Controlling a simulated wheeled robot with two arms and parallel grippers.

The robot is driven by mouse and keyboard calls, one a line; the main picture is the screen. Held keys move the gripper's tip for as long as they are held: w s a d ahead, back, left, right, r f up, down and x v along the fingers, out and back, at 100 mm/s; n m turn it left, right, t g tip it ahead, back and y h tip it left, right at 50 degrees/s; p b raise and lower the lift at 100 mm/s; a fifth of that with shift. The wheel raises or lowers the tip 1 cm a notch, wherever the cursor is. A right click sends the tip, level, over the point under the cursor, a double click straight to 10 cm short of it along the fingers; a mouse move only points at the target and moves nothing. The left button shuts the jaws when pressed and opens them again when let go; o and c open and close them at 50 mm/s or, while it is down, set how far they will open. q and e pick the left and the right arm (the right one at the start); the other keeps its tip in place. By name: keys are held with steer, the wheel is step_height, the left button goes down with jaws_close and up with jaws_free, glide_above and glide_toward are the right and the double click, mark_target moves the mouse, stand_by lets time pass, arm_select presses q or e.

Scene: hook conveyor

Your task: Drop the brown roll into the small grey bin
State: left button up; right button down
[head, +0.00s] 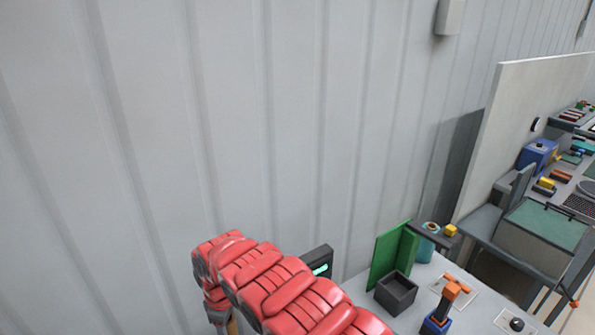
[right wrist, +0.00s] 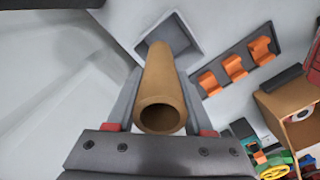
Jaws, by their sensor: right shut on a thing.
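In the right wrist view my right gripper (right wrist: 163,92) is shut on the brown roll (right wrist: 165,80), a hollow tube whose open end faces the camera. The roll points away from the wrist, and its far end overlaps the opening of the small grey bin (right wrist: 196,42), a square one. The roll hides part of the bin, and the gap between them cannot be judged. My left gripper is not in view.
In the head view a dark square box (head: 396,293) stands by a green panel (head: 386,256), near an orange-and-blue object (head: 440,312). A ribbed wall rises behind. In the wrist view a grey rack (right wrist: 239,65) with orange pieces lies right of the bin.

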steer(key=shift+s+d+f, duration=0.1)
steer(key=shift+s+f, duration=0.05)
steer(key=shift+f, duration=2.2)
steer(key=shift+r, duration=0.1)
steer(key=c, duration=0.5)
jaws_free()
steer(key=o, duration=0.3)
